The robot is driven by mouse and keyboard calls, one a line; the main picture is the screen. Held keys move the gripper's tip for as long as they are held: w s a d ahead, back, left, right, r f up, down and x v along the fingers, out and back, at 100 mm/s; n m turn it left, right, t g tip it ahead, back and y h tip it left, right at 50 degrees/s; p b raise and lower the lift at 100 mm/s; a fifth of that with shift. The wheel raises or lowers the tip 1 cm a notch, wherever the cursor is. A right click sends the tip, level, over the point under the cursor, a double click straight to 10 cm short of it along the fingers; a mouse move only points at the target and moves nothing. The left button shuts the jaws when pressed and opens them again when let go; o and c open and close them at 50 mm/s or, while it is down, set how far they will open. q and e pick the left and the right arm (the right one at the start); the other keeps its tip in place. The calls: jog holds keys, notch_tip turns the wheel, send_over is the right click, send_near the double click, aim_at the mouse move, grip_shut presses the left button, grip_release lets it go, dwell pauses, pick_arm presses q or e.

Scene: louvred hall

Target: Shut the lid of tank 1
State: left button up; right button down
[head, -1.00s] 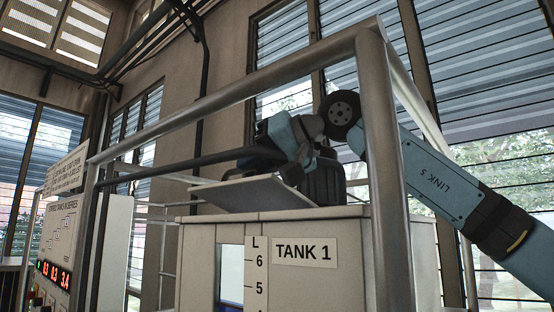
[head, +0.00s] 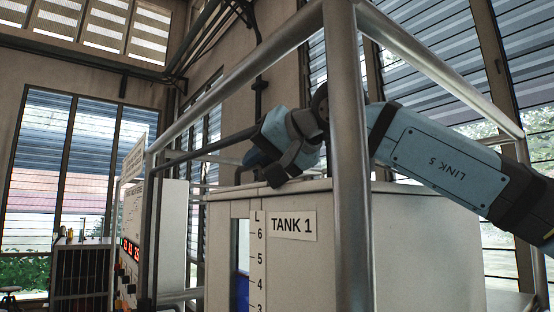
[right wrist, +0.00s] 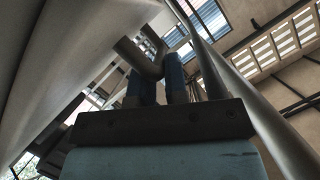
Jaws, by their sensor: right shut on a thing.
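Tank 1 (head: 410,240) is a pale box with a "TANK 1" label and a level scale on its front. Its lid (head: 232,190) shows as a thin pale edge along the tank top, low and about flat; I cannot tell whether it is fully seated. My right gripper (head: 262,157) is just above the lid, partly hidden by its own wrist. In the right wrist view its two blue fingers (right wrist: 157,85) are shut on a grey bar (right wrist: 142,58), seemingly the lid's handle. My left gripper is out of view.
A metal rail frame (head: 347,150) stands around the tank, its post in front of my right arm. A panel with red digits (head: 132,250) stands to the left. A dark shelf unit (head: 82,275) is farther left.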

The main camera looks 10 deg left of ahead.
jog(key=shift+s+a+f, duration=0.3)
jog(key=shift+a+f, duration=0.2)
jog(key=shift+f, duration=0.45)
jog(key=c, duration=1.4)
grip_release()
jog(key=shift+o, duration=1.2)
jog(key=shift+s+a, duration=0.1)
jog(key=shift+s, duration=0.2)
jog(key=shift+w+r, duration=0.1)
jog(key=shift+r, duration=0.15)
jog(key=shift+d, duration=0.2)
